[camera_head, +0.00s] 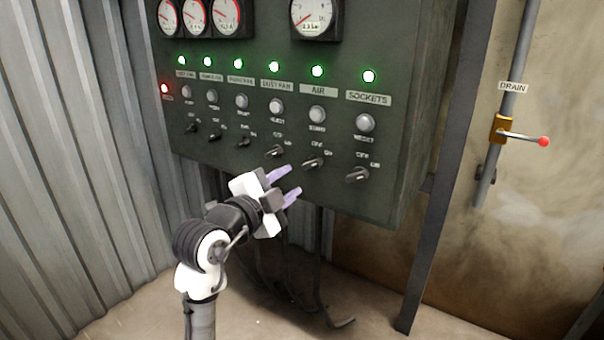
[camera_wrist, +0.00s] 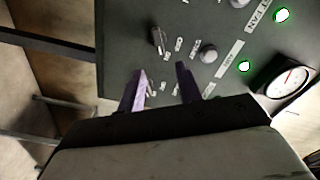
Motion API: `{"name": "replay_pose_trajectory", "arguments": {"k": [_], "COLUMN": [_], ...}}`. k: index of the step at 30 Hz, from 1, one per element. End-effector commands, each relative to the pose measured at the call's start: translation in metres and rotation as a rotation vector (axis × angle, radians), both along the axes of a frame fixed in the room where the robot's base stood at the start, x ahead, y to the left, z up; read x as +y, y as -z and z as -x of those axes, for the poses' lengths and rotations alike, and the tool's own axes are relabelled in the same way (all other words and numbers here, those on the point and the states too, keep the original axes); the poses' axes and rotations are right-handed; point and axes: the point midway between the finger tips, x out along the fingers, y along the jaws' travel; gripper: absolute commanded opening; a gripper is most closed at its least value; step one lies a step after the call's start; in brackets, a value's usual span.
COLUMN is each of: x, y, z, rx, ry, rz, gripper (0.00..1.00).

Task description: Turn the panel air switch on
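The green-grey panel (camera_head: 400,130) carries a row of switches under labels. The air switch (camera_head: 313,162) is a small dark lever knob below the AIR label (camera_head: 318,91); I cannot surely tell its position. The green light (camera_head: 317,71) above that label is lit. My gripper (camera_head: 288,182) is open and empty, its purple fingers apart, just lower left of the air switch in the head view and apparently in front of the panel. In the wrist view, the switch in the air column (camera_wrist: 157,40) shows above and between the fingertips (camera_wrist: 162,75). No contact shows.
The dust fan switch (camera_head: 276,151) and the sockets switch (camera_head: 357,174) sit close on either side. Dark cables (camera_head: 320,270) hang below the panel. A metal post (camera_head: 440,200) stands at right, with a drain valve lever (camera_head: 525,138) beyond it.

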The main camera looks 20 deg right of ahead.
Motion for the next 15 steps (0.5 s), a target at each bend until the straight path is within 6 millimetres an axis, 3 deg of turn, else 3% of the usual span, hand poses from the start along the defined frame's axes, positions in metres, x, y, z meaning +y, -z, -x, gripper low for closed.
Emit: {"name": "replay_pose_trajectory", "arguments": {"k": [6, 15], "x": [0.026, 0.031], "y": [0.0, 0.0], "z": [0.019, 0.025], "rx": [0.0, 0.0], "ry": [-0.001, 0.002], "rz": [0.0, -0.002], "gripper": [0.35, 0.35]}}
